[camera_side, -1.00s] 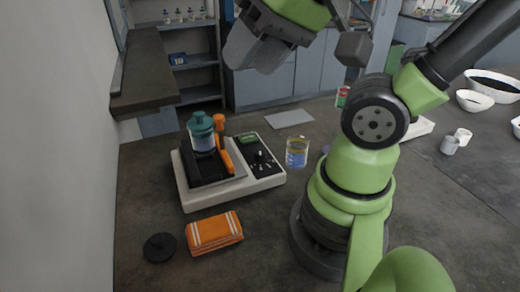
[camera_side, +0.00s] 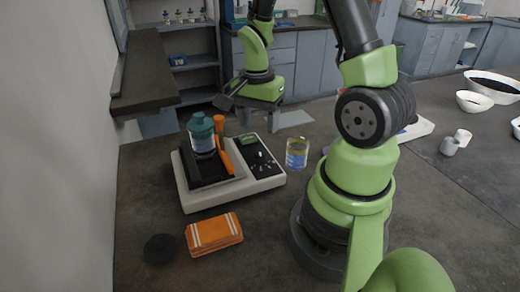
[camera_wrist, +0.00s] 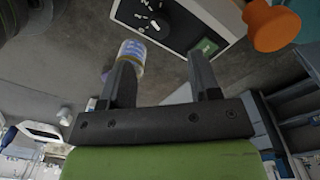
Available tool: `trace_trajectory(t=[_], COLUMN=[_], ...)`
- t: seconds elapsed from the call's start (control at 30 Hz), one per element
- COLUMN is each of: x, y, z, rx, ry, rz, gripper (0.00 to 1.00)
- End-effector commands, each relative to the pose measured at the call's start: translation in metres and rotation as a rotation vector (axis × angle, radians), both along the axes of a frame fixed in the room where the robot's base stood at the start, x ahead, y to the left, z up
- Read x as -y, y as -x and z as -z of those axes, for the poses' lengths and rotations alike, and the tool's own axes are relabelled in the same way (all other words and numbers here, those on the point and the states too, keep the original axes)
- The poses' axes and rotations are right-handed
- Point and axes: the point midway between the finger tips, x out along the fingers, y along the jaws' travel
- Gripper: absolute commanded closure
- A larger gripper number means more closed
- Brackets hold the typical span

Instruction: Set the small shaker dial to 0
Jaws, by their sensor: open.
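The sieve shaker (camera_side: 230,190) has a white base and a black control panel (camera_side: 262,170) on its right side.
A beaker with a blue-and-yellow band (camera_side: 297,153) stands right of the shaker. An orange handle (camera_side: 220,122) and a teal-lidded jar (camera_side: 201,135) rise on the shaker. A folded orange cloth (camera_side: 214,233) and black disc (camera_side: 160,248) lie in front.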

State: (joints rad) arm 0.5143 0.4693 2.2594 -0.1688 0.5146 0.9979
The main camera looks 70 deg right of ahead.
Motion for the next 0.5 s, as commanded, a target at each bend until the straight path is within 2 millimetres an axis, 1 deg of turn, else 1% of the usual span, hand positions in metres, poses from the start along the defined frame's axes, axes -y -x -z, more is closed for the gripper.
trace_trajectory(t=[0.03, 0.1, 0.3, 0.4, 0.5], x=[-0.001, -0.001, -0.001, -0.001, -0.001], y=[0.002, 0.002, 0.003, 0.003, 0.003], z=[0.01, 0.023, 0.056, 0.067, 0.075], rx=[-0.007, -0.009, -0.005, -0.004, -0.002], ry=[-0.004, -0.005, -0.004, -0.002, -0.001], rz=[0.0, -0.001, -0.001, -0.003, -0.003], gripper=[0.43, 0.43, 0.43, 0.43, 0.43])
